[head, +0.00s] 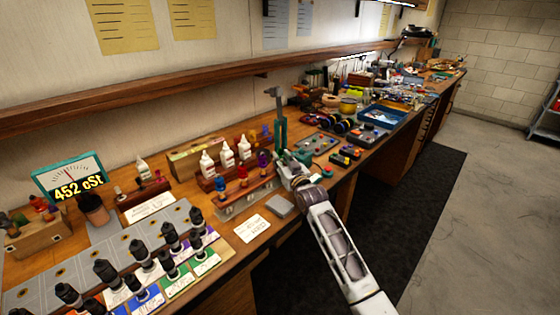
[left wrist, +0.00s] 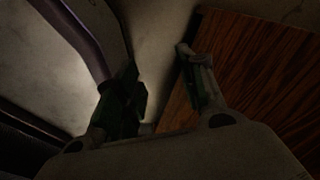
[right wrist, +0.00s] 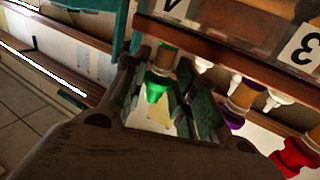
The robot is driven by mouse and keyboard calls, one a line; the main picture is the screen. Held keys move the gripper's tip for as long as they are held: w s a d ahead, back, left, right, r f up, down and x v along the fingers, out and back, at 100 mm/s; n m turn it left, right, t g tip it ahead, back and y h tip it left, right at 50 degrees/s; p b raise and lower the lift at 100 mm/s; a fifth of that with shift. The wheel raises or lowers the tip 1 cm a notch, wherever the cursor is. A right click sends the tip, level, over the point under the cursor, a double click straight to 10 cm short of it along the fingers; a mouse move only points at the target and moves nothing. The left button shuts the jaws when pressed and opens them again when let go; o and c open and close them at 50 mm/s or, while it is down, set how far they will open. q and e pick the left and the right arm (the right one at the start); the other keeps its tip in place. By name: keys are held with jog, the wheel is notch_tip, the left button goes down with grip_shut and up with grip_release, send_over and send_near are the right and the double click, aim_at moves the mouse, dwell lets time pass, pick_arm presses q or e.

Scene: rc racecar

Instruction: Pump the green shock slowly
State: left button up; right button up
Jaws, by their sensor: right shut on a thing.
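The green shock (right wrist: 157,88) shows in the right wrist view, with a green lower end and a tan upper part, beside a row of other shocks. My right gripper (right wrist: 165,95) has its fingers around it and is shut on it. In the head view my right gripper (head: 292,163) is at the right end of the shock stand (head: 250,198) and hides the green shock. My left gripper (left wrist: 160,90) is out of the head view; its own wrist view is dark and shows its fingers apart with nothing between them.
Blue (head: 220,186), red (head: 243,173) and purple (head: 263,159) shocks stand in the same row. A teal upright device (head: 280,132) rises just behind my right gripper. White bottles (head: 227,154) stand behind the row. A meter (head: 72,180) reads 452 cSt.

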dwell(0.4)
jog(key=o, duration=1.1)
jog(key=shift+s, duration=0.1)
jog(key=v, duration=1.1)
jog(key=shift+s+d, duration=0.2)
jog(key=shift+s, duration=0.15)
jog(key=shift+f, duration=0.1)
